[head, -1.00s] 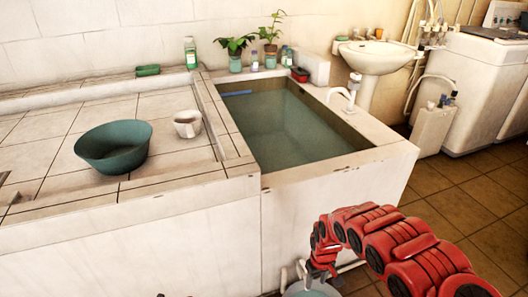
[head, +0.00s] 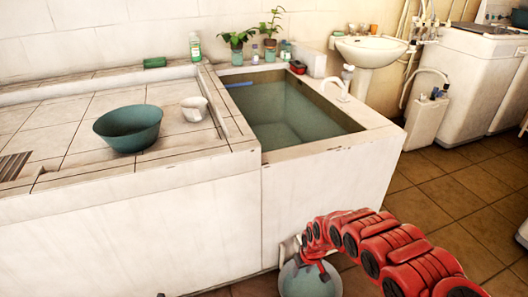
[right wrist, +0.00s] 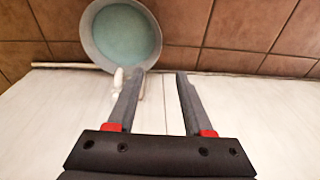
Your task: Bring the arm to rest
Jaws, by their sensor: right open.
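My right arm, red and jointed, reaches in from the lower right of the head view. Its gripper (head: 315,270) points down in front of the basin's white front wall, over the bucket on the floor. In the right wrist view the two grey fingers of the right gripper (right wrist: 160,75) stand apart, with nothing held between them. The round grey bucket (head: 298,288), with bluish-green water inside, also shows in the right wrist view (right wrist: 90,48), just beyond the fingertips. My left gripper cannot be made out; only a tiny dark tip shows at the bottom edge of the head view.
The water-filled basin (head: 282,157) has a white tap (head: 342,85) on its right rim. A green bowl (head: 128,128) and a white cup (head: 195,110) stand on the tiled counter. A washbasin (head: 370,50) and a white machine (head: 465,80) stand behind.

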